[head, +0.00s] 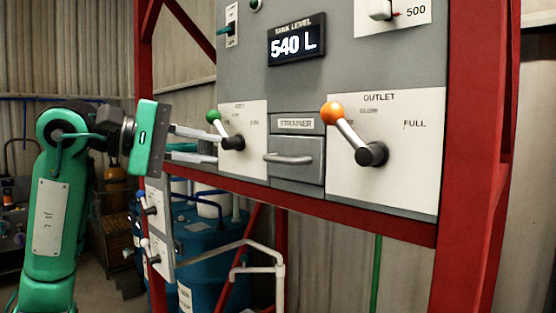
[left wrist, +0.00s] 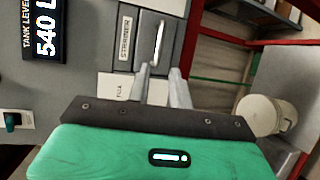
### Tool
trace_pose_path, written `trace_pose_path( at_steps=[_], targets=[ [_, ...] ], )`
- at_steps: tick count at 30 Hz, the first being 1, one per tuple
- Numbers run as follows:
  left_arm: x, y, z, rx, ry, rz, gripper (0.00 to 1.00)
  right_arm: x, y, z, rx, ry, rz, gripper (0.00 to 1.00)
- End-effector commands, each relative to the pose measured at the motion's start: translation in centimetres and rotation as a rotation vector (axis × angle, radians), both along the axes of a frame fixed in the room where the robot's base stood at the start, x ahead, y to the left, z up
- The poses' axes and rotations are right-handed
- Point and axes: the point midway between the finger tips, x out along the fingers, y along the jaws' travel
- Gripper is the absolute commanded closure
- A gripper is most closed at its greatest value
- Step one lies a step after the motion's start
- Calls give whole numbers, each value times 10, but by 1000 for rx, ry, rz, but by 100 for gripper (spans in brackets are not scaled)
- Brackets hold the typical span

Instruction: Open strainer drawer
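The strainer drawer (head: 297,172) is a grey front under a "STRAINER" label, set in the panel between two white lever plates. It looks closed, flush with the panel. Its bar handle (head: 289,159) runs level across the front. In the left wrist view the handle (left wrist: 159,43) lies just beyond my fingertips, with nothing between them. My left gripper (head: 214,147) is open and empty, to the left of the drawer, its two fingers pointing right toward it. The fingers also show apart in the left wrist view (left wrist: 160,72). My right gripper is in neither view.
A green-knobbed lever (head: 226,130) stands close to my left fingertips, left of the drawer. An orange-knobbed outlet lever (head: 350,130) is to the drawer's right. A red frame beam (head: 375,212) runs below the panel. Blue drums (head: 208,240) and pipes stand underneath.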

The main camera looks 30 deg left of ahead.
Motion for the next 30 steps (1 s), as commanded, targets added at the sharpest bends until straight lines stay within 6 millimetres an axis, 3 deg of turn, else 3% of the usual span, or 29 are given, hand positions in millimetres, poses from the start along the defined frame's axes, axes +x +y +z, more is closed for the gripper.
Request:
trace_pose_path(
  at_steps=[5, 21, 30],
  targets=[
    [13, -9, -1, 6, 2, 2, 78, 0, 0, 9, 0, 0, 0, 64],
    [94, -69, -20, 2, 2, 0, 78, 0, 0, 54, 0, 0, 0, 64],
    [108, -79, -26, 2, 1, 2, 78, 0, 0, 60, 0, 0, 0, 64]
  ],
)
